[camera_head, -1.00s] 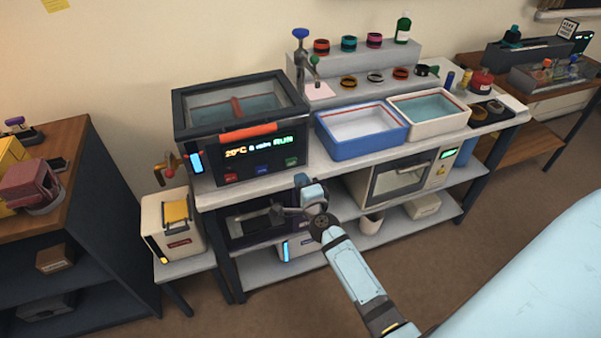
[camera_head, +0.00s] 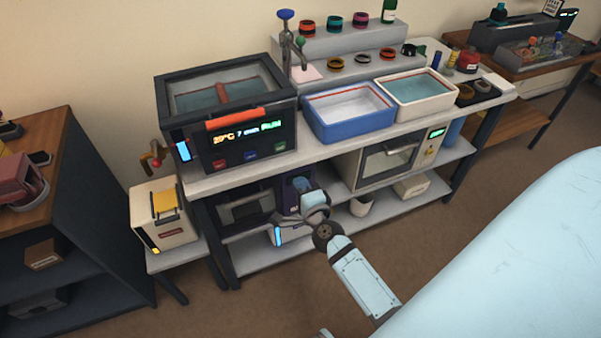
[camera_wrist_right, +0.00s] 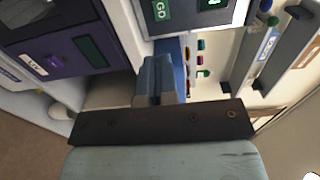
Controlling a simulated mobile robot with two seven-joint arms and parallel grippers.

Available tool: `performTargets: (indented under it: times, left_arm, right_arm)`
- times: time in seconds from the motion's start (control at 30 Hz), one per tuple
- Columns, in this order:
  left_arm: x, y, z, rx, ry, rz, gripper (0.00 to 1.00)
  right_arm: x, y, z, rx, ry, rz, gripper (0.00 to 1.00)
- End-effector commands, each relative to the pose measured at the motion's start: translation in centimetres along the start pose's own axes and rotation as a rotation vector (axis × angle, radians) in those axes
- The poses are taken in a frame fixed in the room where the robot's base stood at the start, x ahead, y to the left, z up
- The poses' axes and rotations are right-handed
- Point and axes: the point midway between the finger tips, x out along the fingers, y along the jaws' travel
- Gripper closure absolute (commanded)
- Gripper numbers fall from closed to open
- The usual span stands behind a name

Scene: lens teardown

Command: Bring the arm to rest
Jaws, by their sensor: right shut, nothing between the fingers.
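My right arm (camera_head: 362,284) comes in from the lower right, bent, in front of the bench's lower shelves. My right gripper (camera_head: 279,219) is at its end, in front of the dark device on the shelf, and is small in the head view. In the right wrist view the fingers (camera_wrist_right: 160,80) are together with nothing between them. I see no contact with the bench. My left gripper is not in view.
The bench carries a heated bath (camera_head: 228,122) reading RUN, a blue tray (camera_head: 349,132) and a cream tray (camera_head: 420,115). A cream box (camera_head: 163,228) stands on a low stand at left. A white oven-like unit (camera_head: 391,160) is on the shelf. Floor in front is clear.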

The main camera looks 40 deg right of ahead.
Motion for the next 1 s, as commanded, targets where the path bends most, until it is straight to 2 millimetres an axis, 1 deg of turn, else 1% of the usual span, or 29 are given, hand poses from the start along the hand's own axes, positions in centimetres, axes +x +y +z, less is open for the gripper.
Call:
performTargets:
  times: [0.37,0.47,0.53,0.57,0.67,0.7,0.77,0.8,0.9,0.97,1.0]
  left_arm:
    - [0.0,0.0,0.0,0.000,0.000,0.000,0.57]
    - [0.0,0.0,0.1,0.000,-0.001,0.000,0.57]
    - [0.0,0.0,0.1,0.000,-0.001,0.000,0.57]
    - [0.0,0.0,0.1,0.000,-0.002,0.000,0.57]
    - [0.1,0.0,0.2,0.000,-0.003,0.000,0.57]
    - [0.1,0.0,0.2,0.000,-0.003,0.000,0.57]
    - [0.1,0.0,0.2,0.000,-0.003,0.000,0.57]
    - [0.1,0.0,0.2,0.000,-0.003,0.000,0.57]
    - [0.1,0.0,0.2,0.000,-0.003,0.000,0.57]
    - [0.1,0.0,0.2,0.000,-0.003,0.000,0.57]
    - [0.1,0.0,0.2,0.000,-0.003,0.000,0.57]
  right_arm:
    - [0.0,0.0,0.0,-0.003,-0.002,0.001,1.00]
    - [-0.7,0.2,0.7,-0.065,-0.039,0.006,1.00]
    - [-1.9,0.5,1.9,-0.179,-0.105,0.015,1.00]
    - [-2.7,0.8,2.6,-0.249,-0.145,0.020,1.00]
    - [-6.3,2.1,5.3,-0.541,-0.314,0.041,1.00]
    - [-7.9,2.8,6.4,-0.665,-0.386,0.049,1.00]
    - [-10.3,3.8,7.6,-0.836,-0.482,0.058,1.00]
    - [-11.8,4.5,8.2,-0.937,-0.539,0.064,1.00]
    - [-15.2,5.9,9.2,-1.161,-0.661,0.074,1.00]
    - [-17.1,6.6,9.4,-1.282,-0.724,0.078,1.00]
    - [-18.3,7.1,9.6,-1.359,-0.765,0.080,1.00]
